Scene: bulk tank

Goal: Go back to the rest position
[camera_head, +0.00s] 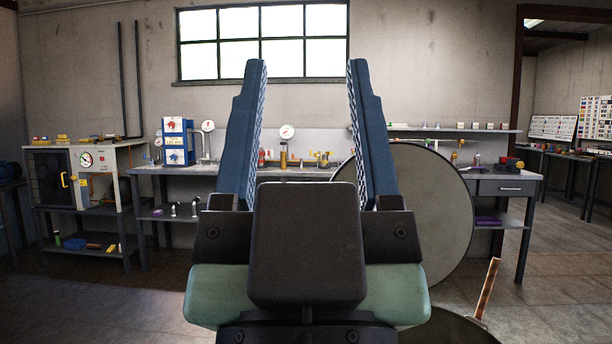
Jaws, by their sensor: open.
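My gripper (307,80) stands upright in the middle of the camera_head view, close to the camera. Its two blue ridged fingers are wide apart, with nothing between them. The dark wrist block and green pads below it hide the floor and part of the bench behind. No rest stand or marker shows.
A large grey round disc (432,215) stands upright behind my gripper on the right. A brown-handled bar (487,288) rises at the lower right. A long workbench (510,187) with gauges and fittings runs along the wall. A cabinet (128,158) stands at left. Floor shows at lower left.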

